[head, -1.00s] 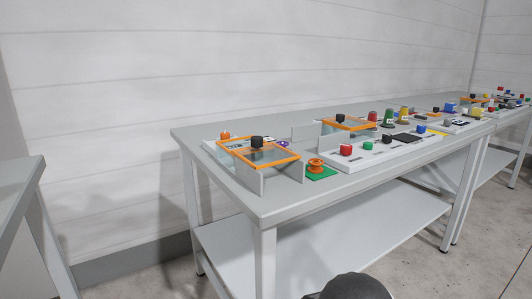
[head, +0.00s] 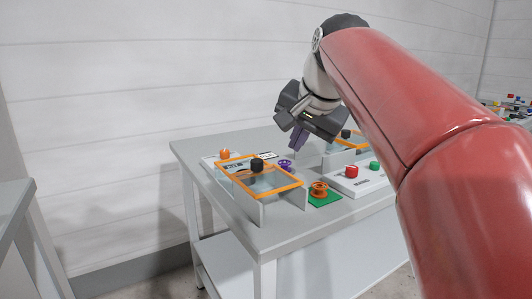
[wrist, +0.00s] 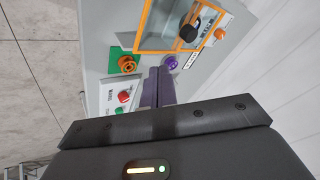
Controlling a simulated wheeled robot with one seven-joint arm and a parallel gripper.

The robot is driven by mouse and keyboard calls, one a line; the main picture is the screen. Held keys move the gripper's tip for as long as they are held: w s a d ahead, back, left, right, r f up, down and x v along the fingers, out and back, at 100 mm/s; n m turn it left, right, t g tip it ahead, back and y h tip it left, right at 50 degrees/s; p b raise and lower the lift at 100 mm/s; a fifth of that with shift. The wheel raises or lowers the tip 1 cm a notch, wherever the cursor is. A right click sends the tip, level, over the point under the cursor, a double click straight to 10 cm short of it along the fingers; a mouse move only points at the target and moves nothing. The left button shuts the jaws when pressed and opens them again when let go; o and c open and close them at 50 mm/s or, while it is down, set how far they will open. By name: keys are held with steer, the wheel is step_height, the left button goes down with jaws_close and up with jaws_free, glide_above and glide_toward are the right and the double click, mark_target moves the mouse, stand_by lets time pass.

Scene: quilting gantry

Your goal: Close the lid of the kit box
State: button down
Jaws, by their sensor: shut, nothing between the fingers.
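The likely kit box (head: 248,199) stands at the near end of the bench, with grey walls. A clear, orange-framed lid (head: 282,190) with a black knob (head: 257,165) lies roughly level across it. I cannot tell how far it covers the box. In the wrist view the lid (wrist: 141,28) and knob (wrist: 189,29) show at the top. My gripper (head: 298,141) is above the bench, right of and beyond the box, pointing down. Its purple fingers (wrist: 159,73) are together and empty, apart from the lid.
A purple spool (head: 285,165) sits beside the box. A white panel with red (head: 351,172) and green buttons is to the right. Another orange-framed lid (head: 358,146) is farther back. An orange knob (head: 224,154) is behind.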

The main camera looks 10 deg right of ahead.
glide_toward(265, 172)
steer(key=d+f, duration=0.1)
steer(key=d+f+b, duration=0.1)
steer(key=f, duration=0.1)
steer(key=shift+s+d+f, duration=0.2)
steer(key=shift+d+f, duration=0.05)
steer(key=shift+d, duration=0.1)
steer(key=w+a, duration=0.2)
steer(key=shift+w+f+p, duration=0.15)
steer(key=shift+w+p, duration=0.15)
steer(key=shift+p, duration=0.1)
steer(key=shift+w+a, duration=0.4)
steer(key=shift+a, duration=0.05)
